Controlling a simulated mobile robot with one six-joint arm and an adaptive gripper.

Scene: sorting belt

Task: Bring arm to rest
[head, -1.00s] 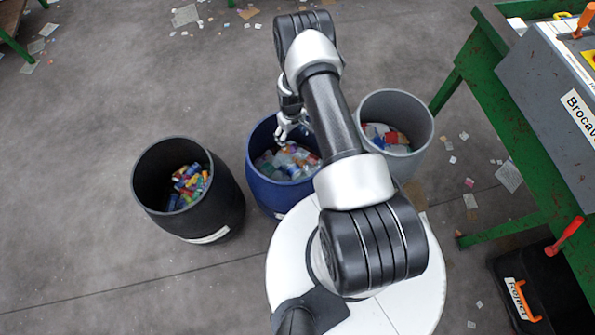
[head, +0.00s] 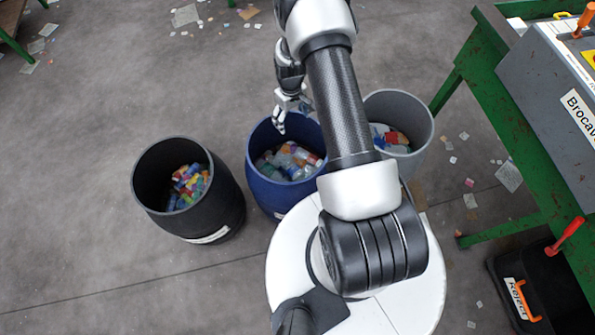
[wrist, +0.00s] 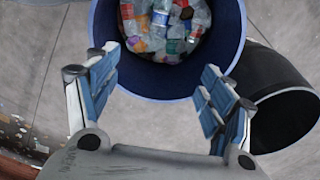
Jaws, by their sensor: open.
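My gripper (head: 284,117) is open and empty, above the far rim of the blue barrel (head: 262,186) in the head view. In the wrist view my gripper (wrist: 160,95) shows two blue-padded fingers spread wide apart, with nothing between them. The blue barrel also shows in the wrist view (wrist: 178,84), beyond the fingertips, with clear and coloured bottles (wrist: 168,28) inside. My arm reaches out over the barrels from my white base.
A black barrel (head: 225,205) with coloured cans (head: 188,186) stands at left. A grey barrel (head: 418,160) with mixed items stands at right. Litter dots the floor.

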